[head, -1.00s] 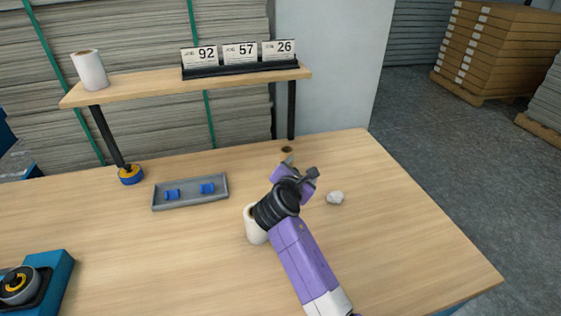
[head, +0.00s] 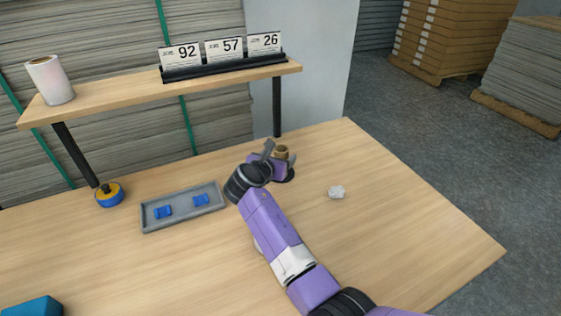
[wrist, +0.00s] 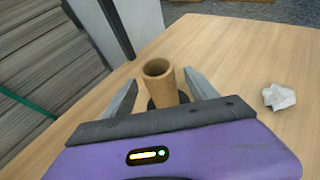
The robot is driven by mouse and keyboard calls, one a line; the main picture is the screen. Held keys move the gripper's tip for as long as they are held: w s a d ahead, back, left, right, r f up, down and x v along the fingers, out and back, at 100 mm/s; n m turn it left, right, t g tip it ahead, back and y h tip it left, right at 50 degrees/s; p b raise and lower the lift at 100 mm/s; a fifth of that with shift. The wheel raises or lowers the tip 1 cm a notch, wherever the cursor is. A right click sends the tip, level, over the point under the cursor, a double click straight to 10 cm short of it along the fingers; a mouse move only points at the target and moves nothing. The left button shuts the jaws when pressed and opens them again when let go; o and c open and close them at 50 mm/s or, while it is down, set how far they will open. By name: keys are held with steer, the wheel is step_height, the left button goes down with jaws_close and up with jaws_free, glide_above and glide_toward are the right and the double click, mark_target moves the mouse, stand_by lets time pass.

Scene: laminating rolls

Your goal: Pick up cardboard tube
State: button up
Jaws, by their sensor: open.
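The brown cardboard tube (wrist: 160,82) stands upright with its open end up, in the wrist view between the two spread fingers of my gripper (wrist: 163,92). A dark round shape shows around its lower part, which is partly hidden behind the gripper's body. In the head view the top of the tube (head: 281,151) shows just beyond my gripper (head: 279,162), towards the back of the table. My gripper is open. I cannot tell whether a finger touches the tube.
A crumpled white paper (head: 336,192) lies right of my arm. A grey tray (head: 183,207) with blue pieces and a blue-yellow tape dispenser-like item (head: 110,195) are at the left. A shelf (head: 120,94) on black posts holds a white roll (head: 50,80) and number cards.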

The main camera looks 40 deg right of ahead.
steer(key=shift+x, duration=1.15)
steer(key=c, duration=1.4)
steer(key=shift+r, duration=0.15)
steer(key=shift+c, duration=0.2)
